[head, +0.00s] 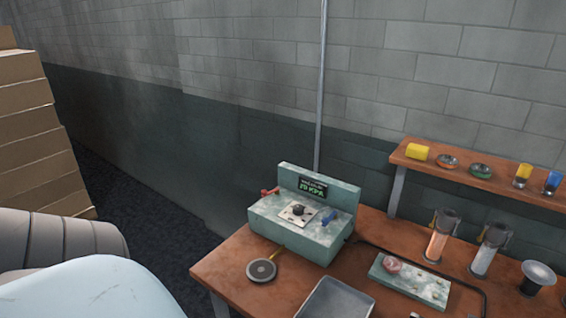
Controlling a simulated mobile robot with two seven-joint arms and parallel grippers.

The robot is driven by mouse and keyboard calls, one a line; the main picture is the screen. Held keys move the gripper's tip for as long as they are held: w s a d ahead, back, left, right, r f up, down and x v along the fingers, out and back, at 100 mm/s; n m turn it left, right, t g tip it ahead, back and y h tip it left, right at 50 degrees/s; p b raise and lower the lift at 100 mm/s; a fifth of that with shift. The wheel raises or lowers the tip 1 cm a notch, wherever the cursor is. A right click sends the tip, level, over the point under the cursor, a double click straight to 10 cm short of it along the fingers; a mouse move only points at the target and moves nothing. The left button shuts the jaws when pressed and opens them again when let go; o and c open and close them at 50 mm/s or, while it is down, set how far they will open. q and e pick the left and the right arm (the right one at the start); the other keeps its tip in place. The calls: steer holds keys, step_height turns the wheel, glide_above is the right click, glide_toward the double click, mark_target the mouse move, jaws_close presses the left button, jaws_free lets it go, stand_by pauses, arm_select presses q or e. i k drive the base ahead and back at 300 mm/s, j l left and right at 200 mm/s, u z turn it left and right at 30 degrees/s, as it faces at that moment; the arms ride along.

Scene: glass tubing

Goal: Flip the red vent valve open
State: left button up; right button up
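The red vent valve (270,191) is a small red lever at the left side of a pale green machine (290,235) on the wooden bench. Neither of my grippers is in view.
A round dark pedal-like disc (261,270) and a grey tray (336,300) lie on the bench (225,265) near its front. A shelf (480,178) holds small items. Stacked boxes (35,140) stand at the left.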

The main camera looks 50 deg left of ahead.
mark_target(264, 193)
steer(key=u, duration=1.75)
steer(key=i+j+u, duration=0.25)
steer(key=i+j, duration=0.15)
steer(key=j, duration=0.2)
